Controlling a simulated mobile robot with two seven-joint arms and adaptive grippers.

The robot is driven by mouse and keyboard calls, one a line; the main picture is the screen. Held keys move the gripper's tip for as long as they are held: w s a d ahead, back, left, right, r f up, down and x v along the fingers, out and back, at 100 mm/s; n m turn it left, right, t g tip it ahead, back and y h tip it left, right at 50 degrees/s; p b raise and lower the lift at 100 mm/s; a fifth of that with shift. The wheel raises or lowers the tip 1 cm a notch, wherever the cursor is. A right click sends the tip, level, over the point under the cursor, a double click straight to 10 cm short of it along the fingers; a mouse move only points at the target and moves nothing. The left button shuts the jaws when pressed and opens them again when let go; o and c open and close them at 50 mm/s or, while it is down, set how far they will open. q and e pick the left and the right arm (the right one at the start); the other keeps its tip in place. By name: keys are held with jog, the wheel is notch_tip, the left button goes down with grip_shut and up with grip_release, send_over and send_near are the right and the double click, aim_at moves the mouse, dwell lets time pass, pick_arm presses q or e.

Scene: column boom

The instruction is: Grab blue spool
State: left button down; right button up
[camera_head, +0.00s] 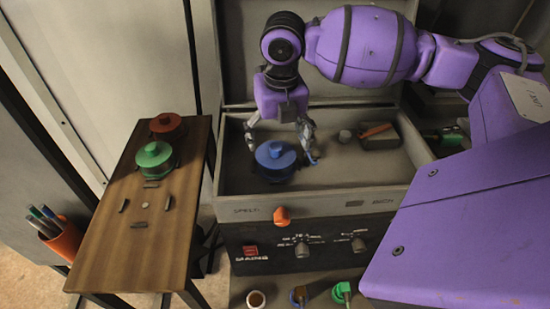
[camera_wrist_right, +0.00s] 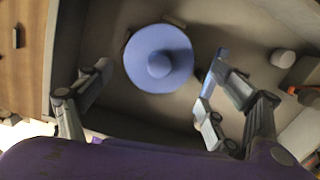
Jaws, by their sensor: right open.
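The blue spool (camera_head: 275,160) sits in the open grey bin on top of the machine, near its left front. It is round with a knob on top. In the right wrist view the spool (camera_wrist_right: 158,62) lies ahead of the fingers, between their lines. My right gripper (camera_head: 279,140) reaches down over the bin, and its open fingers are on either side of the spool's back part. In the right wrist view the open gripper (camera_wrist_right: 150,95) holds nothing. I cannot tell whether a finger touches the spool. My left gripper is not in view.
A wooden side table (camera_head: 165,240) at left bears a green spool (camera_head: 154,157) and a red spool (camera_head: 166,126). The bin's front wall (camera_head: 315,201) stands close to the blue spool. A small white cylinder (camera_head: 345,136) and a box (camera_head: 380,137) lie right in the bin.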

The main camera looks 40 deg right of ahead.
aim_at(275, 146)
jog(key=f, duration=0.4)
jog(key=shift+w, duration=0.4)
jog(key=shift+f, duration=0.1)
jog(key=shift+w, duration=0.1)
jog(key=c, duration=1.1)
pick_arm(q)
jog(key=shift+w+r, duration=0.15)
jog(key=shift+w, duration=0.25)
pick_arm(e)
jog(key=c, duration=0.8)
jog(key=shift+o, duration=0.2)
